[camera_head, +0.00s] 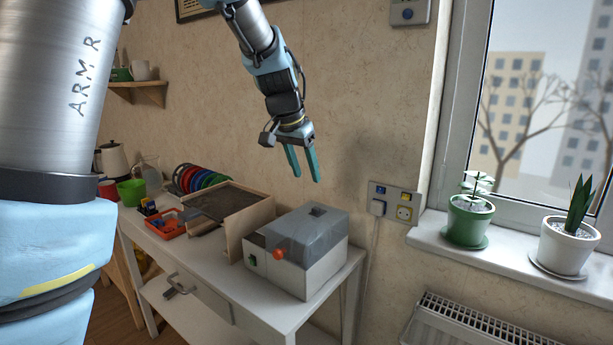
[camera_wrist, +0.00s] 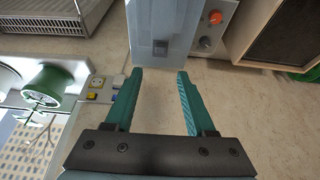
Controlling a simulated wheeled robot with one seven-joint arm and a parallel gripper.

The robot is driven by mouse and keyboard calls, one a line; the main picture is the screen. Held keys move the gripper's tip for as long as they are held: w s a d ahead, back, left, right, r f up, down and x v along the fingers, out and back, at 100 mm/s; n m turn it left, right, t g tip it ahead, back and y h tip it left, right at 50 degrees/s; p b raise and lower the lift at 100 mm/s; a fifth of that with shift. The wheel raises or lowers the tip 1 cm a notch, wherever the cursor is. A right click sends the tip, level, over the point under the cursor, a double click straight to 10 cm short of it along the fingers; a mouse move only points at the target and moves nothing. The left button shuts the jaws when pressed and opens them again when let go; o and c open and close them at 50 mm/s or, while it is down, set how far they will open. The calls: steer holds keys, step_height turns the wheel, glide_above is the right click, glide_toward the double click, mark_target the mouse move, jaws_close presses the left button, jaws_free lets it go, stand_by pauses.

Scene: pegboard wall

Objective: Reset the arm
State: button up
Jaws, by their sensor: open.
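My gripper (camera_head: 303,168) hangs in the air in front of the wall, above the white table (camera_head: 240,292) and the grey box. Its two teal fingers are apart with nothing between them. In the wrist view my gripper (camera_wrist: 160,90) also shows open and empty. My arm comes down from the top of the head view, and its upper part is cut off by the picture edge.
A grey box (camera_head: 318,238) with an orange knob (camera_head: 278,253) stands below my gripper. A wall socket (camera_head: 404,213) and potted plants (camera_head: 468,212) are at the right. The air around my gripper is clear.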

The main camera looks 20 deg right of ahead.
stand_by(0.3)
steer(key=s+a+f+n+y, duration=0.1)
steer(key=a+f+n, duration=0.2)
steer(key=a, duration=0.8)
steer(key=a+f+n+y, duration=0.1)
steer(key=a+f+n, duration=0.25)
steer(key=a, duration=0.65)
steer(key=s+a+f+n+y, duration=0.1)
steer(key=s+a+f+n, duration=0.1)
steer(key=s+a, duration=0.2)
steer(key=s+a+f+n, duration=0.2)
steer(key=s+a, duration=0.3)
steer(key=a, duration=0.4)
steer(key=shift+s+a+f+g+y, duration=0.3)
steer(key=shift+a+f+y, duration=0.1)
steer(key=shift+f, duration=0.15)
steer(key=shift+w+n, duration=0.1)
steer(key=shift+n, duration=0.15)
